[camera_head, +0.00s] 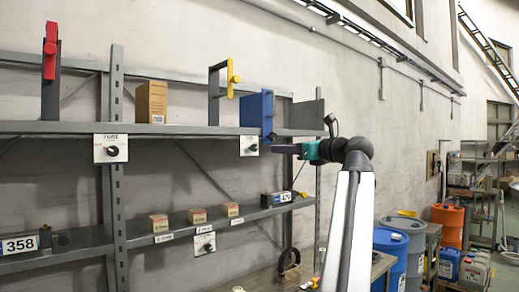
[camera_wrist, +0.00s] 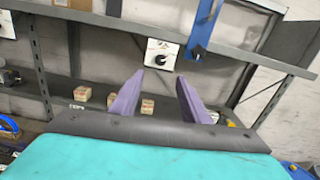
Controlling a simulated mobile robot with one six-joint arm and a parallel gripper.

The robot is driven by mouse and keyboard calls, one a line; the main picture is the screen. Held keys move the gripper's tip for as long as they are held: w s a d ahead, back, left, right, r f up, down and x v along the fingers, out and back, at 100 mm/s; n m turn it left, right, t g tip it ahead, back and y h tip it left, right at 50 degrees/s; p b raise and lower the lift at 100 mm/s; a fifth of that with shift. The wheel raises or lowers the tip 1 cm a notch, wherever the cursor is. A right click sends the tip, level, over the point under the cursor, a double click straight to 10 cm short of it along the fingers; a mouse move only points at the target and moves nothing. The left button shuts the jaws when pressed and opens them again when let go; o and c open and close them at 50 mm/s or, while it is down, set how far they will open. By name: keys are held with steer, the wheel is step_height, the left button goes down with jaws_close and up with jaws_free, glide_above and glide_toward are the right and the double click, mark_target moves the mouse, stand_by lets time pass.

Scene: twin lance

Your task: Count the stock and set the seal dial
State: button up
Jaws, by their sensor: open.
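Three white dial plates with dark knobs hang on the shelf rack: one reading "TUBE" (camera_head: 110,148), a second plate (camera_head: 249,146) below the upper shelf, and a third plate (camera_head: 203,243) on the lower shelf edge. The second plate's label is too small to read. Several small stock boxes stand on the lower shelf, such as a left box (camera_head: 158,222), a middle box (camera_head: 197,215) and a right box (camera_head: 231,209). My gripper (camera_head: 287,149) is open and empty, right of the second plate. In the wrist view its purple fingers (camera_wrist: 158,82) point toward a dial plate (camera_wrist: 162,54).
The upper shelf (camera_head: 190,130) holds a red handle (camera_head: 50,52), a cardboard box (camera_head: 151,102), a yellow handle (camera_head: 231,78) and a blue panel (camera_head: 256,112) close to my gripper. A counter reading 358 (camera_head: 20,245) stands lower left. Blue drums (camera_head: 391,250) stand right.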

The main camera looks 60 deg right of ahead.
mark_target(256, 148)
steer(key=shift+w+d, duration=0.15)
steer(key=p+x, duration=0.3)
steer(key=x, duration=1)
steer(key=shift+w+d+f, duration=0.1)
steer(key=shift+w+f, duration=0.05)
steer(key=shift+w, duration=0.1)
steer(key=c, duration=1)
steer(key=shift+d, duration=0.1)
steer(key=shift+c, duration=0.3)
jaws_close()
